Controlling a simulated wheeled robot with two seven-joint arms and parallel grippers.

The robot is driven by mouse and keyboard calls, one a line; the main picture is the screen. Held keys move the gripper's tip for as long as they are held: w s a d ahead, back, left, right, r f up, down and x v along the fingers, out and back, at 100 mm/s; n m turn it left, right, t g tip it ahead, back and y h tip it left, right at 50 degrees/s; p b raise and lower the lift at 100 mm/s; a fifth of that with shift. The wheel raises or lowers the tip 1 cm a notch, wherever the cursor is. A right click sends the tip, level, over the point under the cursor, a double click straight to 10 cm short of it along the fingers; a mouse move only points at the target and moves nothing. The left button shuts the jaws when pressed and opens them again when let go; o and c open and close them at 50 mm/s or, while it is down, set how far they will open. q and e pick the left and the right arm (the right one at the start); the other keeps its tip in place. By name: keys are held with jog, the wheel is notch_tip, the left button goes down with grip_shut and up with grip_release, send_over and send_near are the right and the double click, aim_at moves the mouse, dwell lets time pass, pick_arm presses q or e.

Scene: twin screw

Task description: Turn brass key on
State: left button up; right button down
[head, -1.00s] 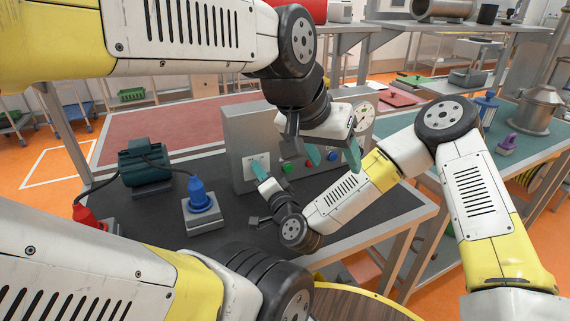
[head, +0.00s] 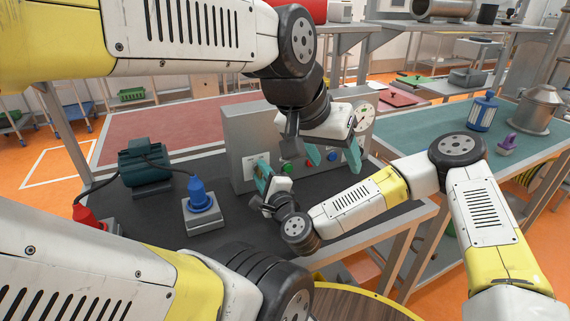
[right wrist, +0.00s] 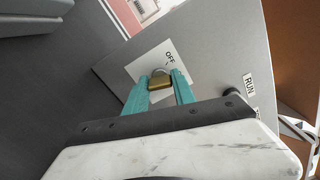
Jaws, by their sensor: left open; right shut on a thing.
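The brass key (right wrist: 159,83) sits on a white plate marked OFF (right wrist: 150,62) on the front of a grey control box (head: 237,130). My right gripper (right wrist: 162,84) is shut on the key, with its teal fingers on both sides of it. In the head view the right gripper (head: 262,176) is at the left part of the box front, and the key is hidden behind its fingers. My left gripper (head: 333,155) is open and empty in front of the right part of the box.
A green button (head: 287,168) and a RUN label (right wrist: 249,84) are on the box front. A blue plug (head: 199,194) stands in a socket to the left, with a dark green motor (head: 144,166) behind. The dark mat between plug and box is clear.

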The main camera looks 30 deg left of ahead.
jog(key=shift+f+m, duration=0.1)
jog(key=shift+m, duration=1)
jog(key=c, duration=1)
grip_release()
jog(key=shift+c, duration=0.2)
jog(key=shift+d, duration=0.1)
jog(key=v, duration=0.7)
jog(key=shift+s+d, duration=0.2)
jog(key=shift+d, duration=0.1)
